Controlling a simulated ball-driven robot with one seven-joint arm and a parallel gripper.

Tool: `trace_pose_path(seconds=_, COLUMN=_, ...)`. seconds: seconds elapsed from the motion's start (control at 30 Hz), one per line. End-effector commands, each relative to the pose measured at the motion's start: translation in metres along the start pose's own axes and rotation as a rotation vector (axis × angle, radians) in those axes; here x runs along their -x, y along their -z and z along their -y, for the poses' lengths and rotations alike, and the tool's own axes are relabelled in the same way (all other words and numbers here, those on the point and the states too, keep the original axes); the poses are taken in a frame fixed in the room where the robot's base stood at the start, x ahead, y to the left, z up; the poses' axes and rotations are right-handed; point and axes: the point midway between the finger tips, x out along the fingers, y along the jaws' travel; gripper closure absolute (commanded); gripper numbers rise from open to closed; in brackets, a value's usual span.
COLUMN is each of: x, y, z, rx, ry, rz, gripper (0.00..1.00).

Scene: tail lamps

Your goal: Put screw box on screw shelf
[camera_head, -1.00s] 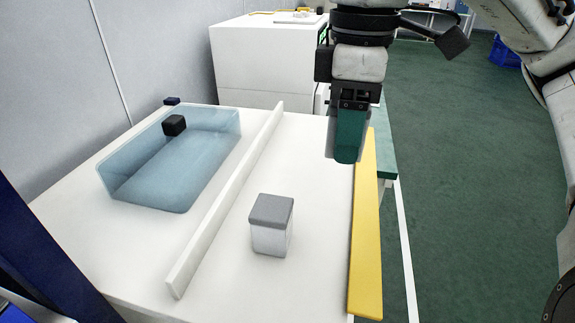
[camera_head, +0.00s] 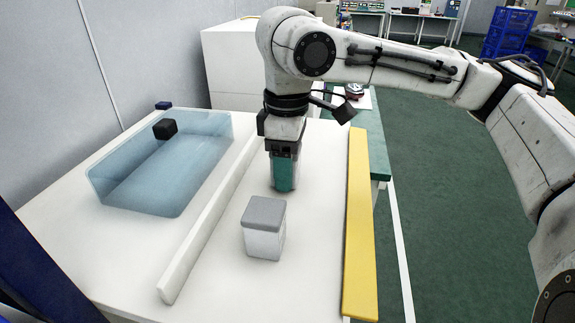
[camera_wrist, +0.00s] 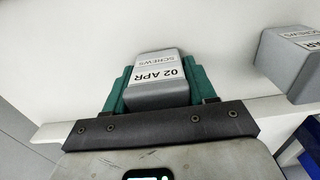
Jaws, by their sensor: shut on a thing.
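My gripper (camera_head: 284,174) has green fingers and points down over the white shelf surface (camera_head: 318,240), between the white divider and the yellow strip. In the wrist view my gripper (camera_wrist: 158,92) is shut on a grey-lidded screw box (camera_wrist: 156,88) labelled "02 APR SCREWS". In the head view the fingers mostly hide this box. Its underside is close to the surface; I cannot tell whether it touches. A second grey-lidded box (camera_head: 264,230) stands upright nearer the camera on the same strip, apart from my gripper. It also shows at the right of the wrist view (camera_wrist: 288,66).
A white divider (camera_head: 200,240) runs along the left of the strip. Left of it is a translucent blue bin (camera_head: 150,185) with a black block (camera_head: 165,129) in it. A yellow strip (camera_head: 360,230) marks the right edge. The white surface around the held box is clear.

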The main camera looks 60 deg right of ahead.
Motion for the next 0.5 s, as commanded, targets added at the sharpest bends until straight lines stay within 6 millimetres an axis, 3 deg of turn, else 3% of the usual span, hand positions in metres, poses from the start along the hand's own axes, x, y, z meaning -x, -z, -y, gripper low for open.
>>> trace_pose_path(seconds=0.43, x=-0.0067, y=-0.0001, z=0.0002, rx=0.0, ry=0.001, rz=-0.001, gripper=0.79)
trace_pose_path(seconds=0.47, x=-0.0062, y=-0.0001, z=0.0001, rx=0.0, ry=0.0, rz=-0.001, gripper=0.43)
trace_pose_path(seconds=0.5, x=-0.0059, y=-0.0001, z=0.0001, rx=0.0, ry=0.0, rz=-0.001, gripper=0.39)
